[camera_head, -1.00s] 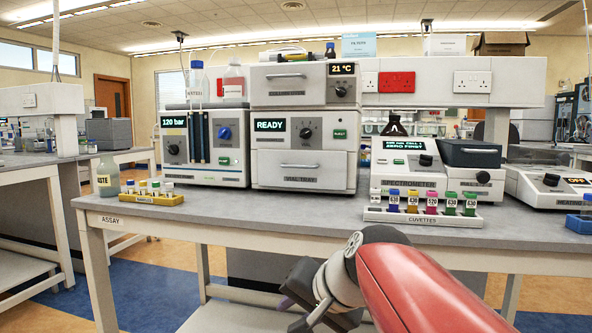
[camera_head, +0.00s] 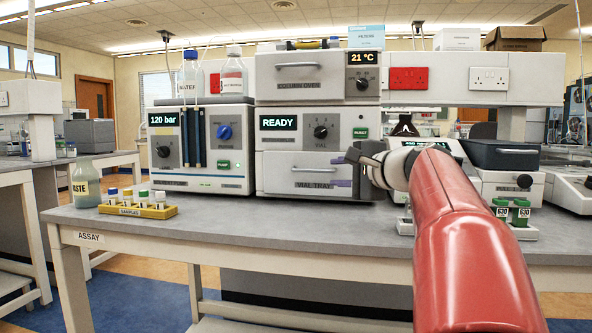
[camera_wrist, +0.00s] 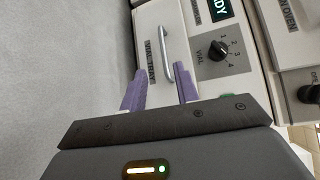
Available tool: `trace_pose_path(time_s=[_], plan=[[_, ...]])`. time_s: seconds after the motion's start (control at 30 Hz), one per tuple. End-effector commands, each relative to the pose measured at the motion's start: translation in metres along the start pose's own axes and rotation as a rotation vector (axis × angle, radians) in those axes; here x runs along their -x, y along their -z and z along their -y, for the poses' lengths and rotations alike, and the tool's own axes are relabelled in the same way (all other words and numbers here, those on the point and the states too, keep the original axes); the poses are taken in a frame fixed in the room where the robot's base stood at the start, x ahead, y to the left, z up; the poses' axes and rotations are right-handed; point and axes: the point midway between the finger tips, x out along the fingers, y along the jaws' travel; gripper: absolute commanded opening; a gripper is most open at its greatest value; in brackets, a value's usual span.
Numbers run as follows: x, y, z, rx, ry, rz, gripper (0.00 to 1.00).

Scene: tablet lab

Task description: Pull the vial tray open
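The vial tray (camera_head: 285,178) is the lower drawer front of the white "READY" instrument, and it looks flush with the housing. Its horizontal silver handle (camera_head: 312,170) sits mid-front above the VIAL TRAY label. My gripper (camera_head: 340,170) is in front of the tray's right part, turned toward the handle. In the wrist view the handle (camera_wrist: 166,55) lies ahead, roughly in line with the gap between the purple fingers. My gripper (camera_wrist: 160,84) is open, with nothing between the fingertips. The handle appears beyond the tips, not gripped.
The column oven (camera_head: 275,75) sits on top. A pump unit (camera_head: 230,180) stands to the left. A yellow sample rack (camera_head: 140,211) is at the bench's left; the bench before the tray is clear.

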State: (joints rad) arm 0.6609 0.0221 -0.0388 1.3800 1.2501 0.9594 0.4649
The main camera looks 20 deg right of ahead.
Motion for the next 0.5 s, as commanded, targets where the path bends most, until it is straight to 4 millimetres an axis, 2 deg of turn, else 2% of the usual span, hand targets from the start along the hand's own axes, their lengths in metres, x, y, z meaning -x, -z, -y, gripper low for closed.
trace_pose_path(time_s=[0.17,0.5], plan=[[-0.006,0.004,0.004,-0.012,0.011,-0.002,0.31],[-0.059,0.004,0.004,-0.012,0.009,0.001,0.31]])
